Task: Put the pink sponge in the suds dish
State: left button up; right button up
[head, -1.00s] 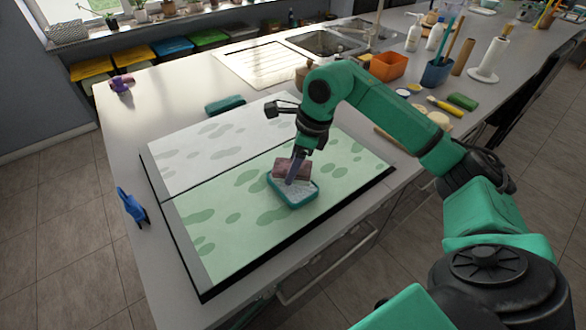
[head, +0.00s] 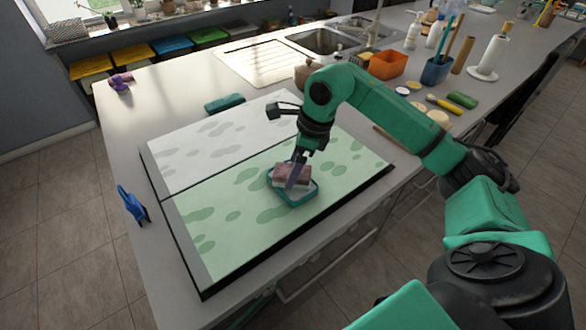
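The pink sponge (head: 282,171) is a dusky pink block in the middle of the head view. It sits low at the suds dish (head: 294,202), a teal rounded tray with a whitish inside on the green half of the board. The sponge overlaps the dish's far part; I cannot tell whether it touches the bottom. My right gripper (head: 293,176) points down at the sponge, with one finger across its near face. The other finger is hidden. It appears shut on the sponge. My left gripper is not in view.
The board (head: 215,150) has a white half and a green half. A teal block (head: 225,103) lies behind it, and a blue object (head: 132,205) stands at its left. An orange box (head: 387,64), brushes and bottles stand at the back right, near the sink (head: 322,41).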

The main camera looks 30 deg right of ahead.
aim_at(307, 172)
jog(key=v, duration=1)
jog(key=shift+r+b, duration=0.35)
jog(key=shift+b, duration=0.1)
jog(key=shift+s+d, duration=0.1)
